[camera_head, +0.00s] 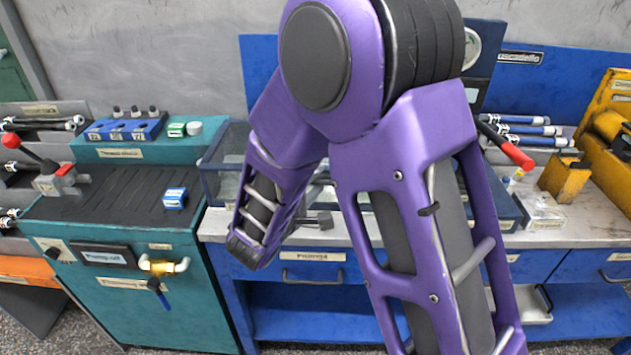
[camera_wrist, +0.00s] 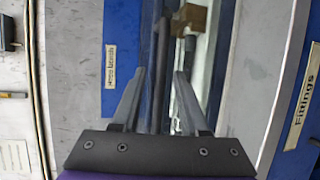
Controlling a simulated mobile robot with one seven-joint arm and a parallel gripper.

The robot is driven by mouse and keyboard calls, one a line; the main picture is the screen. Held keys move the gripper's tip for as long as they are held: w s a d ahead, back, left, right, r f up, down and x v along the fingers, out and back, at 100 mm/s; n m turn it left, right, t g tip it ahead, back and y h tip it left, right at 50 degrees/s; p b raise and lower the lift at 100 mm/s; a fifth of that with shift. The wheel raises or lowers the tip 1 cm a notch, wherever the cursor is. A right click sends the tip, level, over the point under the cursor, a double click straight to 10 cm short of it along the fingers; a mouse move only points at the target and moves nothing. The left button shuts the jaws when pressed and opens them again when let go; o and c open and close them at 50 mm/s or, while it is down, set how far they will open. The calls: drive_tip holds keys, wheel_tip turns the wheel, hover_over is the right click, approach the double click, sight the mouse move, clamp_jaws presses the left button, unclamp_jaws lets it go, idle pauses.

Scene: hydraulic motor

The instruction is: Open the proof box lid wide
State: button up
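The proof box appears to be the clear-walled, dark-blue-framed box (camera_head: 215,178) on the bench, left of my arm in the head view. My purple arm covers most of it, so its lid's position cannot be told there. In the wrist view my gripper (camera_wrist: 160,75) is open, its two grey fingers apart. A dark upright bar (camera_wrist: 156,85) shows between the fingers, over a clear, blue-edged part (camera_wrist: 212,70) that looks like the box. Contact cannot be told. The gripper is not clearly seen in the head view.
A teal pump cabinet (camera_head: 120,200) stands left, with a red-knobbed lever (camera_head: 35,155). A red-handled lever (camera_head: 508,145) and yellow parts (camera_head: 565,180) lie right. In the wrist view, a brown block (camera_wrist: 192,18) is ahead and a Fittings label (camera_wrist: 303,97) right.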

clamp_jaws()
idle(1.2)
